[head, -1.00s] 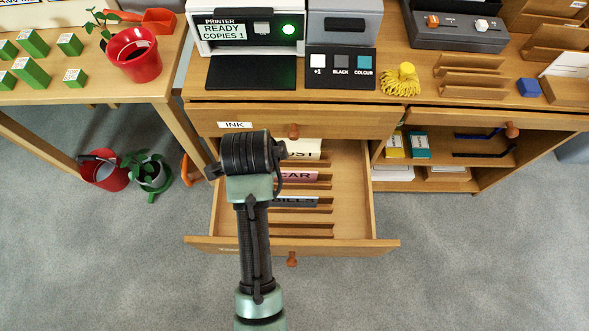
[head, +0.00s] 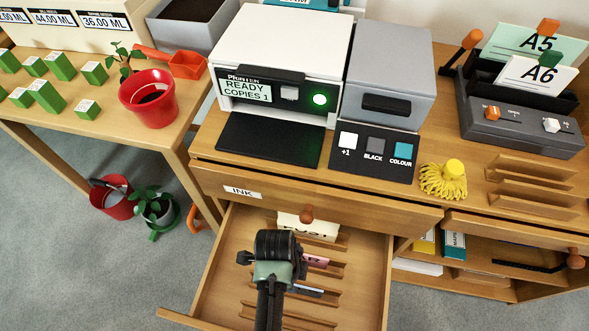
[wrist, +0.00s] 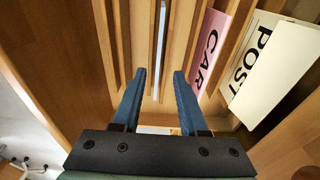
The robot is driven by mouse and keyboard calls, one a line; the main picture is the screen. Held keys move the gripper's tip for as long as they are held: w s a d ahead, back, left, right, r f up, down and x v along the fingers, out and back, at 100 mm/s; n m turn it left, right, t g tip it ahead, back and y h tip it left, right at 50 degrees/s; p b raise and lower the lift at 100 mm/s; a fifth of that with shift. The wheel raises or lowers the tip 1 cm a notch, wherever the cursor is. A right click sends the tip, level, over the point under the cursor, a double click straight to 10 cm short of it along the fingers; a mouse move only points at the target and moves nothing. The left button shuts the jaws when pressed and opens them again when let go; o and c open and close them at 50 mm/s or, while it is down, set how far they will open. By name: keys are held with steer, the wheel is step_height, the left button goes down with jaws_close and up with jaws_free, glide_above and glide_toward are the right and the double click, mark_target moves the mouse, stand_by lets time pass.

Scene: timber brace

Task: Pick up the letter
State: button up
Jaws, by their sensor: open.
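I cannot tell for sure which piece is the letter. The open drawer (head: 375,285) holds a cream card marked POST (head: 308,227), a pink card marked CAR (head: 316,260) and a bluish card (head: 309,290) among wooden dividers. In the wrist view, POST (wrist: 277,65) and CAR (wrist: 208,48) stand to the right of my gripper (wrist: 160,74). My gripper is open, its blue fingers pointing into the drawer. A thin pale edge (wrist: 159,45) lies ahead between the fingers, and a small white patch (wrist: 154,130) shows between their bases. In the head view my arm hides the fingers.
The printer (head: 285,60) and its button panel (head: 374,151) stand on the desk above the drawer. The shut INK drawer (head: 255,192) is just above the open one. A red pot (head: 148,100) stands on the left table. Drawer walls and dividers surround my gripper closely.

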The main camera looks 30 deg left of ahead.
mark_target(314, 293)
steer(key=f+b, duration=0.1)
steer(key=f, duration=0.3)
steer(key=f+b, duration=0.1)
steer(key=f, duration=0.1)
steer(key=shift+s+d+b, duration=0.1)
steer(key=shift+d+b, duration=0.15)
steer(key=shift+b, duration=0.05)
steer(key=shift+r, duration=0.1)
jaws_close()
